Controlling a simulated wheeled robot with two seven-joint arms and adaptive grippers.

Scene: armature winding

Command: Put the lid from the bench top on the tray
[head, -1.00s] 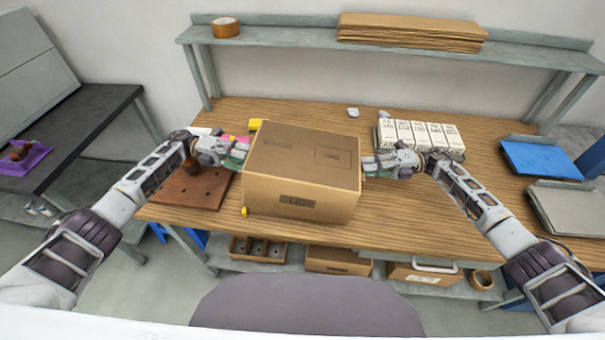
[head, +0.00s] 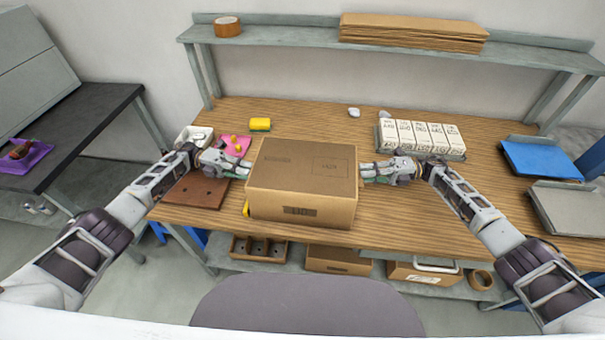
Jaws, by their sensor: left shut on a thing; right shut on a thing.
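A large brown cardboard lid (head: 302,205), with a dark printed label on its front, is over the middle of the wooden bench top (head: 420,215). My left gripper (head: 244,168) is shut on its left side and my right gripper (head: 364,172) is shut on its right side. The lid looks level and close to the bench; whether it touches cannot be told. A shallow tray (head: 463,155) at the back right of the bench holds several white cartons standing in a row, right of and behind the lid. My fingertips are partly hidden against the lid.
Left on the bench are a brown board (head: 195,192), a pink mat (head: 236,146), a white container (head: 189,137) and a yellow sponge (head: 260,124). A blue tray (head: 540,158) and grey tray (head: 570,208) stand right. The bench's right front is clear.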

